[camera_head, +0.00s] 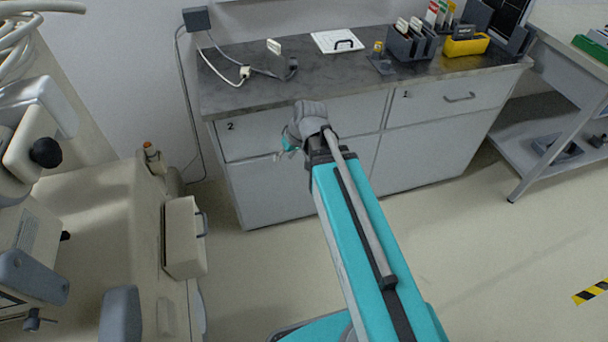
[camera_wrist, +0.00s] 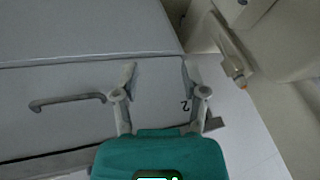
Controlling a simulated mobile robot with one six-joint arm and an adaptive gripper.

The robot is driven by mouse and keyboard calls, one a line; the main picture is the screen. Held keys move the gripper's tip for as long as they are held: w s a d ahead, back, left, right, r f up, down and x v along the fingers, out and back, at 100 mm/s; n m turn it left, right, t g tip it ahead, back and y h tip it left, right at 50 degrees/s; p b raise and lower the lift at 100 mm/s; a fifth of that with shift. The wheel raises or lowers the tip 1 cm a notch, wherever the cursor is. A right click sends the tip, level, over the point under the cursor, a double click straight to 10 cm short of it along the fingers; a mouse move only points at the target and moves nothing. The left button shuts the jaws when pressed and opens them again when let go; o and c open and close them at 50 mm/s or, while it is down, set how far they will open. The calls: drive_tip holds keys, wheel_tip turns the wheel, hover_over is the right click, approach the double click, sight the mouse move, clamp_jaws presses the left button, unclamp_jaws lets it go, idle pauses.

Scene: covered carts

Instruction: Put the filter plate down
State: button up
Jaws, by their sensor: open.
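A flat white plate with a dark handle, which looks like the filter plate (camera_head: 325,38), lies on the grey worktop (camera_head: 240,95) near the wall. My gripper (camera_head: 287,152) is in front of the cabinet, below the worktop edge and near drawer 2 (camera_head: 238,142). In the wrist view my gripper (camera_wrist: 159,74) has its two fingers spread with nothing between them. Drawer 2 (camera_wrist: 85,82) fills much of that view, its handle (camera_wrist: 66,102) to the left of the fingers. The plate is not in the wrist view.
The worktop also holds a power adapter with cables (camera_head: 245,72), a grey rack (camera_head: 410,42) and a yellow box (camera_head: 466,44). Drawer 1 (camera_head: 445,98) is shut. A beige machine (camera_head: 85,220) stands close on the left.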

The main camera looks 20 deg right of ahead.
drive_tip(key=s+d+f+m+g+h, duration=0.1)
drive_tip(key=s+d+m+g+h, duration=0.1)
drive_tip(key=s, duration=0.5)
drive_tip(key=shift+s+d+f+m+g+h, duration=0.25)
drive_tip(key=shift+d+m+h, duration=0.25)
drive_tip(key=shift+d+h, duration=0.35)
drive_tip(key=shift+a+r, duration=0.1)
drive_tip(key=shift+r, duration=0.05)
wheel_tip(320, 180, up, 11)
drive_tip(key=p, duration=1.1)
drive_tip(key=shift+f, duration=0.2)
